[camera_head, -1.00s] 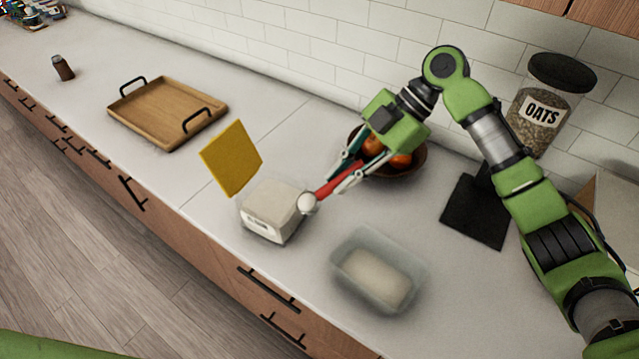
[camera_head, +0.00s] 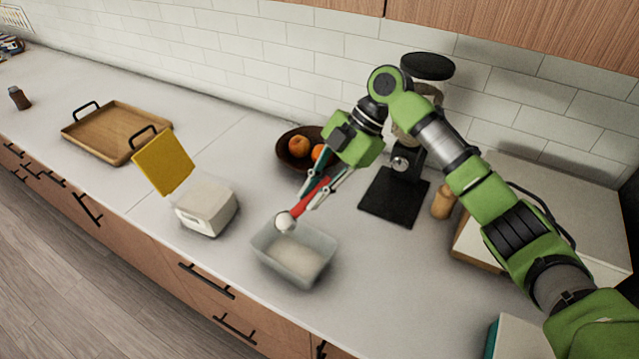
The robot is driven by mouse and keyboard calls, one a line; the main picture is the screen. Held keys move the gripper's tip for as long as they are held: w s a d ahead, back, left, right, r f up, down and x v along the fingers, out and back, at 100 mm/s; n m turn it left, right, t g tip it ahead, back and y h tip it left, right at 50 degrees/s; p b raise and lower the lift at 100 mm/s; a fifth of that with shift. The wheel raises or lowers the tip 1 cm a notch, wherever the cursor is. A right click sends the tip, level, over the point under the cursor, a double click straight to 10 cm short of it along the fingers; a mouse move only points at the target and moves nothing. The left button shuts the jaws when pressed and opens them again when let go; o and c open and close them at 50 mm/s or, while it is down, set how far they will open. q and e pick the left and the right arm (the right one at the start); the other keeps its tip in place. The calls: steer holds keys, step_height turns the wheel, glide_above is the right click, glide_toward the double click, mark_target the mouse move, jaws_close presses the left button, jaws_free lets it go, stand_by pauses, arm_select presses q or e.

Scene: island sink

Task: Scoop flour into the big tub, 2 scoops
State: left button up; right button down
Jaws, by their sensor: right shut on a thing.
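My right gripper (camera_head: 322,190) is shut on the red handle of a scoop (camera_head: 312,193). The scoop's round head (camera_head: 286,221) looks white and hangs over the back left rim of a translucent tub (camera_head: 322,262). I cannot tell whether it touches the rim. The tub stands upright on the counter with a pale, whitish layer inside. The inside of this container is hard to make out. My left gripper is not in view.
A fruit bowl (camera_head: 290,157) and a dark coffee machine (camera_head: 397,198) stand behind the tub. A wooden tray (camera_head: 103,132) lies to the left. A small wooden jar (camera_head: 444,202) and a pale-topped box are at right. The counter's front edge runs close to the tub.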

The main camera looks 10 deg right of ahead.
steer(key=a+h+p, duration=0.1)
steer(key=p, duration=0.1)
steer(key=s+a+r+t+h+p, duration=0.1)
steer(key=h+p, duration=0.1)
steer(key=s+a+t+h+p, duration=0.1)
steer(key=a+h+p, duration=0.1)
steer(key=shift+r, duration=0.4)
steer(key=shift+s+a+r+t+h, duration=0.2)
steer(key=shift+a+t+h, duration=0.35)
steer(key=shift+h, duration=0.45)
steer(key=shift+s+a+h, duration=0.15)
steer(key=shift+a+h, duration=0.2)
steer(key=shift+h, duration=0.25)
steer(key=shift+d, duration=0.15)
steer(key=shift+r, duration=0.1)
step_height(320, 180, up, 4)
